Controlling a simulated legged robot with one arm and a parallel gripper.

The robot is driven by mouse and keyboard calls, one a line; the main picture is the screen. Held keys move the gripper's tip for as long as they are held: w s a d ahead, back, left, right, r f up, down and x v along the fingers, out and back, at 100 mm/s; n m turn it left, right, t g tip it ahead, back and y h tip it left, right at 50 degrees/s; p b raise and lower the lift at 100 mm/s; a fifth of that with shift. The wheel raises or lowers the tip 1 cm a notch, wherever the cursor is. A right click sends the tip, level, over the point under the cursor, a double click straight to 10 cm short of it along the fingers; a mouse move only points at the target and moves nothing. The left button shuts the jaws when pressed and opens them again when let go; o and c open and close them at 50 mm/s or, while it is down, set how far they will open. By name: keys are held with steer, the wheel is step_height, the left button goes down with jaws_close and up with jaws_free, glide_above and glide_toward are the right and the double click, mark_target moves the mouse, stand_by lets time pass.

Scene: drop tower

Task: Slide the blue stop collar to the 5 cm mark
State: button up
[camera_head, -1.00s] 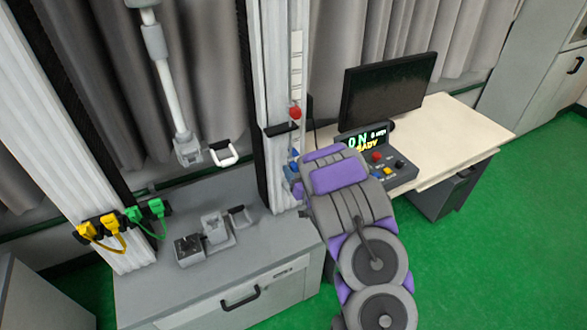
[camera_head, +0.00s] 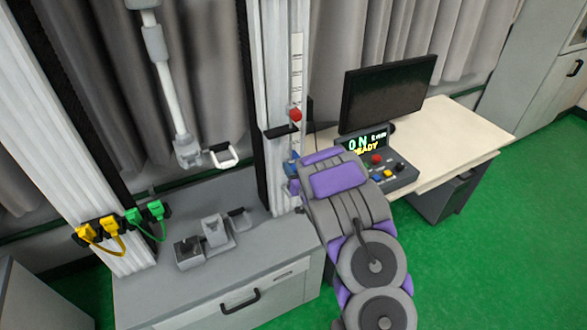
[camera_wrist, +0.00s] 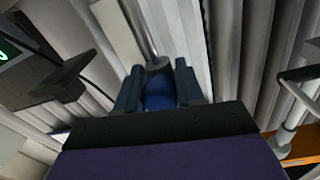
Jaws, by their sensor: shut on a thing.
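The blue stop collar (camera_head: 291,165) sits around a thin vertical rod beside the right-hand white column, low down near the cabinet top. In the wrist view the collar (camera_wrist: 158,92) is between the two dark fingers of my gripper (camera_wrist: 157,90), and the rod runs up out of it. My gripper (camera_head: 294,178) is shut on the collar, with its purple body to the right. A red ball (camera_head: 295,115) is on the rod above the collar, near a dark bracket (camera_head: 281,130). White scale plates (camera_head: 297,52) run along the column; their marks are too small to read.
A control box (camera_head: 374,160) with a lit display and coloured buttons stands on the desk (camera_head: 460,135) close to my arm. A monitor (camera_head: 388,92) stands behind it. The grey cabinet (camera_head: 215,275) bears small grey blocks (camera_head: 213,232). A white handle (camera_head: 224,156) hangs left of the column.

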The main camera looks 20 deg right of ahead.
mark_target(294, 165)
jaws_close()
step_height(294, 165, up, 7)
steer(key=p, duration=0.3)
steer(key=shift+r+p, duration=0.1)
steer(key=shift+p, duration=0.2)
steer(key=o, duration=0.7)
jaws_free()
steer(key=shift+d, duration=0.1)
steer(key=shift+s, duration=0.1)
